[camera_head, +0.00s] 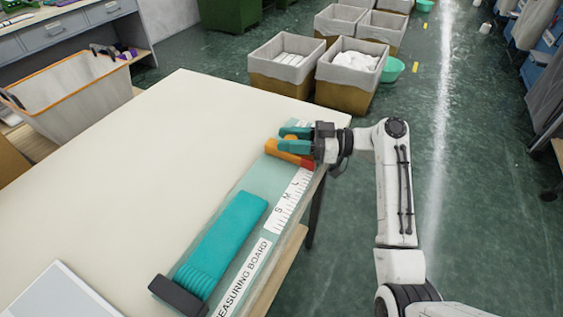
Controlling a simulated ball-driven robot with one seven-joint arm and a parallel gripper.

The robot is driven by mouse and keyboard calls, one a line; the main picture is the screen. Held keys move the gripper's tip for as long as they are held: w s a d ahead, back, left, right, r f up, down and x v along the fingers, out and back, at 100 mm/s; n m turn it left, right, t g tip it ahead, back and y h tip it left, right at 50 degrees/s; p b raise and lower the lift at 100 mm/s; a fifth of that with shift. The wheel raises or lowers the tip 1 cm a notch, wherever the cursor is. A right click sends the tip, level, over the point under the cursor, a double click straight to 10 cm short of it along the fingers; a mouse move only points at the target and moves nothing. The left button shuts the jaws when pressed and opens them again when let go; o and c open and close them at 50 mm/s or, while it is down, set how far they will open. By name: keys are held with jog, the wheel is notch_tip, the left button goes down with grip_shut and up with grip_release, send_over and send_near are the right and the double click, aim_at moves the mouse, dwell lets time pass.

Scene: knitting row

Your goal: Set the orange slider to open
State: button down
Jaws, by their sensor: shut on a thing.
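The orange slider (287,155) sits across the far part of the measuring board (258,186). The board is a long greenish strip on the right side of the cream table, with a white scale marked S, M and L. My gripper (292,140) reaches in from the right at the board's far end. Its teal fingers are shut on the orange slider, and they and the wrist hide part of it. The slider's right end shows a red part beside the scale. A folded teal knit piece (226,238) lies on the near half of the board.
A dark block (178,296) stands at the board's near end. The cream table top (140,170) is clear to the left, apart from a pale flat panel (62,292) at the near left. Cloth-lined bins (285,62) stand on the floor behind the table.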

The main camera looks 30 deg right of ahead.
jog(key=shift+w+d+r, duration=0.2)
jog(key=shift+w+d, duration=0.1)
jog(key=shift+d, duration=0.1)
jog(key=shift+w+d+r, duration=0.1)
jog(key=shift+d+r, duration=0.05)
jog(key=shift+r, duration=0.1)
jog(key=c, duration=0.8)
grip_release()
jog(key=shift+d, duration=0.1)
jog(key=shift+f, duration=0.2)
jog(key=shift+s+d+f+b, duration=0.1)
jog(key=shift+s+d+b, duration=0.2)
jog(key=b+v, duration=0.1)
jog(key=v, duration=0.9)
